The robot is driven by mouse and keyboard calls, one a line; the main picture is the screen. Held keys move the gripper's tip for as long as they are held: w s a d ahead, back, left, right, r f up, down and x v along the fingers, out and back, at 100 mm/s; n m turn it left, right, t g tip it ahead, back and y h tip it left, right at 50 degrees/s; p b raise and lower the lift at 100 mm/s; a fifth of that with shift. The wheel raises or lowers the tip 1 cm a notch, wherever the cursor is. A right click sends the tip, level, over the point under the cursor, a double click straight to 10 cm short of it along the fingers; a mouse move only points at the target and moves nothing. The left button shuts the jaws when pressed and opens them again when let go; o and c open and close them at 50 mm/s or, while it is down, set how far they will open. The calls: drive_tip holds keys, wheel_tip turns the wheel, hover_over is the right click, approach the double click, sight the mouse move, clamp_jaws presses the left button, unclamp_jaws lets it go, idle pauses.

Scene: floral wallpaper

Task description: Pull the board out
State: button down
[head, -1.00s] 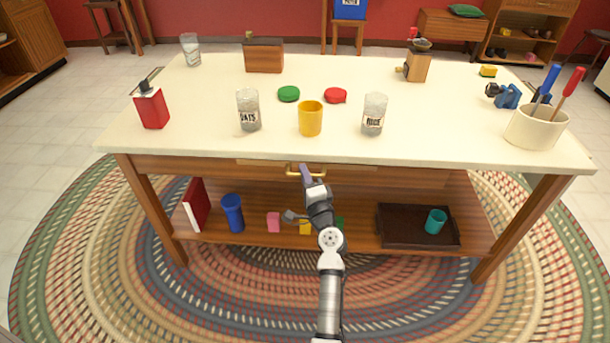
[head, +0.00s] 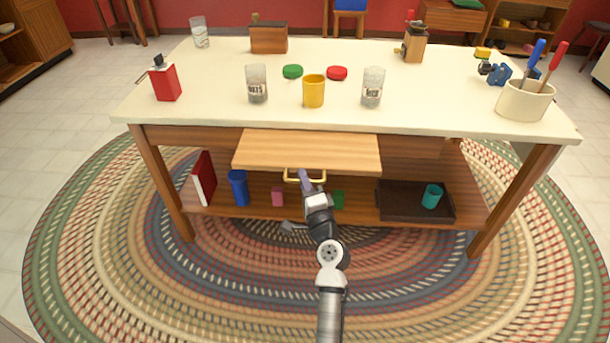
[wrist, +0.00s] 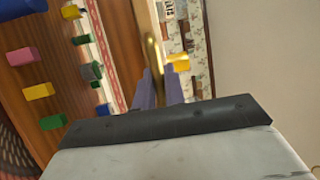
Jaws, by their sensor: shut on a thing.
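The board (head: 310,150) is a light wooden pull-out panel under the white tabletop. It sticks out from the table's front toward me. A brass handle (head: 304,175) is on its front edge; the handle also shows in the wrist view (wrist: 152,55). My gripper (head: 305,178) is at the handle, and its purple fingers (wrist: 160,85) are shut on it in the wrist view. The exact contact of the fingertips is hard to see.
The tabletop (head: 430,112) holds a yellow cup (head: 313,91), two jars and other items. The lower shelf (head: 355,211) below holds a blue cup (head: 238,187), small blocks and a dark tray (head: 392,213).

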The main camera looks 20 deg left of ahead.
drive_tip(key=shift+s+d, duration=0.25)
drive_tip(key=shift+s, duration=0.5)
drive_tip(key=shift+s+d, duration=0.2)
drive_tip(key=shift+s, duration=0.55)
drive_tip(key=shift+s+d, duration=0.25)
drive_tip(key=shift+s, duration=0.5)
drive_tip(key=c, duration=1.5)
unclamp_jaws()
drive_tip(key=shift+s+d+f, duration=0.1)
